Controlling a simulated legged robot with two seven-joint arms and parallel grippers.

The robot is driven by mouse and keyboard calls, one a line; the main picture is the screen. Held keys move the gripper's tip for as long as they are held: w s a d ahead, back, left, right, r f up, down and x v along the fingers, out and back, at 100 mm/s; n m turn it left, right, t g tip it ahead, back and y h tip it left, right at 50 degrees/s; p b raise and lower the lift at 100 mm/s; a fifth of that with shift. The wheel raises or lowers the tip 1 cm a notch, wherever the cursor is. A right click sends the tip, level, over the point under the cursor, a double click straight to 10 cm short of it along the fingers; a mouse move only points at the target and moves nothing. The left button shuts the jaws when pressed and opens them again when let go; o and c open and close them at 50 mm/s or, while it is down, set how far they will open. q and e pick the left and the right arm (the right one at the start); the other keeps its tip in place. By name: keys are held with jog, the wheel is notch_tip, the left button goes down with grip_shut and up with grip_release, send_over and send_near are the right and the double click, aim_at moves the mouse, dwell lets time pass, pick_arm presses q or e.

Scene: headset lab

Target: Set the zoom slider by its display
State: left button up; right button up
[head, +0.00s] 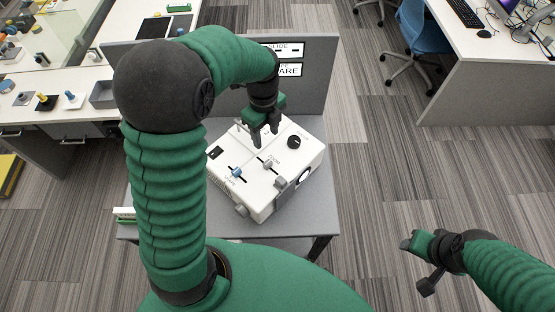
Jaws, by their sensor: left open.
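A white control box (285,168) sits at an angle on a small grey table. Its top carries a slider with a blue knob (236,172), a slider with a pale grey knob (267,163), a black dial (294,142) and a small dark display (214,152). The labels and the display are too small to read, so I cannot tell which slider is zoom. My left gripper (265,137) points down over the box's back part, open and empty, behind the grey knob. My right gripper (420,262) is off to the right above the floor; its jaw gap is unclear.
A grey panel (318,90) with partly hidden signs (288,70) stands behind the box. Grey knobs stick out of the box's front side. The grey table (315,212) has bare room at its front right. Desks stand at left and upper right, with a blue chair (425,30).

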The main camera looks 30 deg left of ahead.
aim_at(268, 162)
pick_arm(q)
notch_tip(268, 162, down, 15)
jog(key=p, duration=0.3)
jog(key=shift+w+d+f, duration=0.1)
jog(key=shift+d+f, duration=0.05)
jog(key=shift+f, duration=0.15)
jog(key=shift+a, duration=0.2)
jog(key=shift+c, duration=0.4)
grip_shut()
jog(key=shift+w, duration=0.1)
